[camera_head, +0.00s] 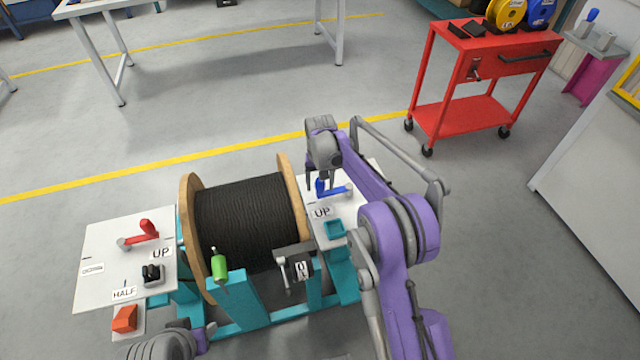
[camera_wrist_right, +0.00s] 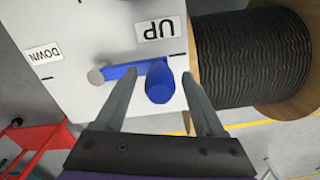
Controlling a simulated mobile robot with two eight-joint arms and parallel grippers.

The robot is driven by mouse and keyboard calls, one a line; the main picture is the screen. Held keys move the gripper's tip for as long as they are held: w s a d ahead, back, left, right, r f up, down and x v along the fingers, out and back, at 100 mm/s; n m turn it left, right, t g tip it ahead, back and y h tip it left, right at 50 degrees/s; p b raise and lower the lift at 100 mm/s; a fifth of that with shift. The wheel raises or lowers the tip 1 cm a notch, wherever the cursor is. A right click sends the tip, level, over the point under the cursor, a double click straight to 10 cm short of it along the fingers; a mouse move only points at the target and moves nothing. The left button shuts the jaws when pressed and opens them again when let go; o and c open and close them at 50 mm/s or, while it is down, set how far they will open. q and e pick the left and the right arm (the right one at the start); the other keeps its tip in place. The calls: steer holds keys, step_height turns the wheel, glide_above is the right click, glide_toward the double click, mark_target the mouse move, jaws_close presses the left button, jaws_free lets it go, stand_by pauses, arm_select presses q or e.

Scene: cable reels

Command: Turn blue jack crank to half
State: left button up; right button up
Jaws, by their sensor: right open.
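The blue jack crank (camera_head: 333,190) is on the white panel right of the cable reel. In the right wrist view, its blue knob (camera_wrist_right: 159,88) stands at the end of a blue arm running from a grey hub. The arm lies close to the UP label (camera_wrist_right: 160,28); the DOWN label (camera_wrist_right: 44,54) is farther left. My right gripper (camera_head: 321,181) is open over the crank. In the wrist view, its fingers (camera_wrist_right: 160,82) are on either side of the knob, with a gap on the right. A HALF mark for this crank is not visible. My left gripper's fingers are not visible.
The black cable reel (camera_head: 248,215) stands on a teal frame (camera_head: 235,310) beside the panel. A red crank (camera_head: 143,233) is on the left panel (camera_head: 105,240). A red cart (camera_head: 460,115) is at the back right. Open floor lies behind the reel.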

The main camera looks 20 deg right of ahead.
jaws_close()
stand_by(0.4)
stand_by(1.0)
